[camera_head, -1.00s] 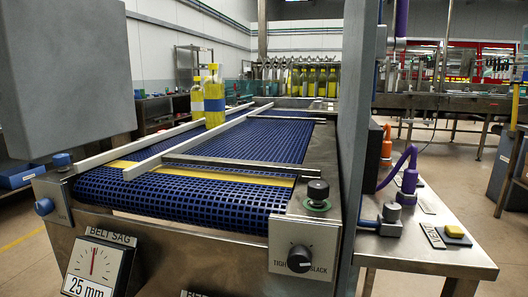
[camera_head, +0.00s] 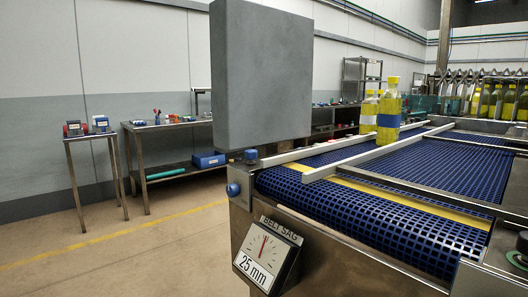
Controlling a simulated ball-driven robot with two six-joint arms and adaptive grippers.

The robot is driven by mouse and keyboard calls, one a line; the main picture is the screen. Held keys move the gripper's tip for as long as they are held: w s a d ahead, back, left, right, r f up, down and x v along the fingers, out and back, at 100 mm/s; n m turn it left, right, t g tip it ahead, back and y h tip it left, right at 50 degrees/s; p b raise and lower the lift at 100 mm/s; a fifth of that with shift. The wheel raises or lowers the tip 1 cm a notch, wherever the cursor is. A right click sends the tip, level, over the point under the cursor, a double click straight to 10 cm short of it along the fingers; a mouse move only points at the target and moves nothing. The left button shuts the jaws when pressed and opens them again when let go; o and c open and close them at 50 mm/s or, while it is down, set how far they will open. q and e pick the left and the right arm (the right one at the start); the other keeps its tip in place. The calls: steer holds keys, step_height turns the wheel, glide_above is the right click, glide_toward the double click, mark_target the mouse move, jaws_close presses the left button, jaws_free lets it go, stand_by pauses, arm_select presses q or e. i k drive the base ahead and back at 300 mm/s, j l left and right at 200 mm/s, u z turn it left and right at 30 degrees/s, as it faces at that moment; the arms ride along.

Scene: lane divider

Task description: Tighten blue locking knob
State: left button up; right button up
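Two blue knobs sit at the near left corner of the conveyor. One blue knob (camera_head: 233,189) is on the side of the metal corner bracket (camera_head: 242,178). The other, a darker blue knob (camera_head: 251,155), stands on top of it. I cannot tell from the view which is the locking knob, or how tight either is. The blue mesh belt (camera_head: 360,210) runs back to the right, with a lane divider rail (camera_head: 362,157) above it. Two yellow bottles (camera_head: 389,108) stand together by the rails. Neither of my grippers is in view.
A grey panel (camera_head: 262,75) rises behind the knobs. A "BELT SAG" gauge (camera_head: 266,253) reading 25 mm hangs on the conveyor front. A small table (camera_head: 90,137) and a workbench (camera_head: 170,125) stand along the left wall. The floor (camera_head: 130,255) left of the conveyor is clear.

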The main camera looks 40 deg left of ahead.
mark_target(251, 154)
steer(key=l+u, duration=0.1)
steer(key=u, duration=1.7)
